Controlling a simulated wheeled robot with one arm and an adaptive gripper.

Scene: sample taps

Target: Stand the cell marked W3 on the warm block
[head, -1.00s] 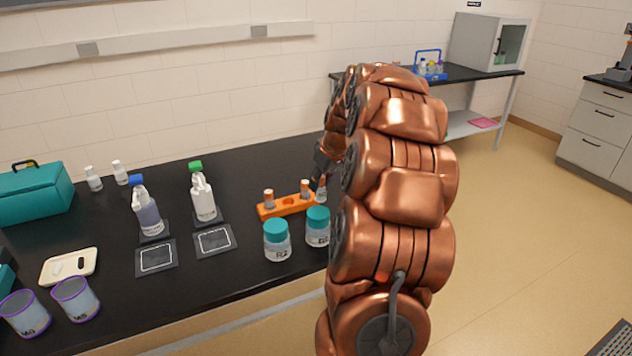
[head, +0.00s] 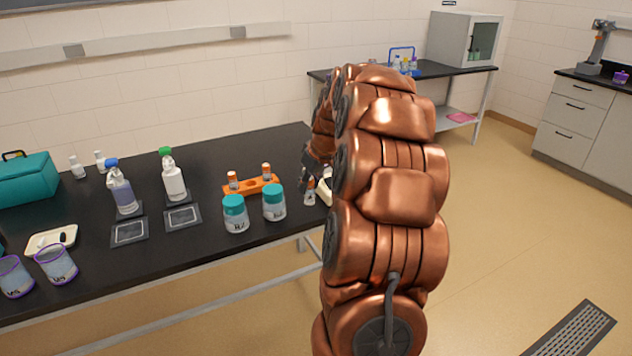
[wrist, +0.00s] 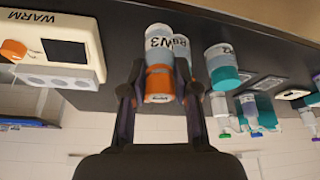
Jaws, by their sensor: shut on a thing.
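My gripper (wrist: 160,95) is shut on the cell marked W3 (wrist: 158,45), a clear vial with a white label and an orange cap. The fingers hold it at the cap. In the head view the held cell (head: 309,194) looks upright beside my arm, right of the orange rack; my gripper (head: 311,172) is partly hidden there. The warm block (wrist: 85,50) is cream, marked WARM, with a dark screen, an orange knob and a row of round wells. The cell is beside the block, apart from it. In the head view the block (head: 324,191) is mostly hidden by my arm.
The orange rack (head: 250,188) holds two orange-capped cells. Two teal-capped jars (head: 236,217) stand before it.

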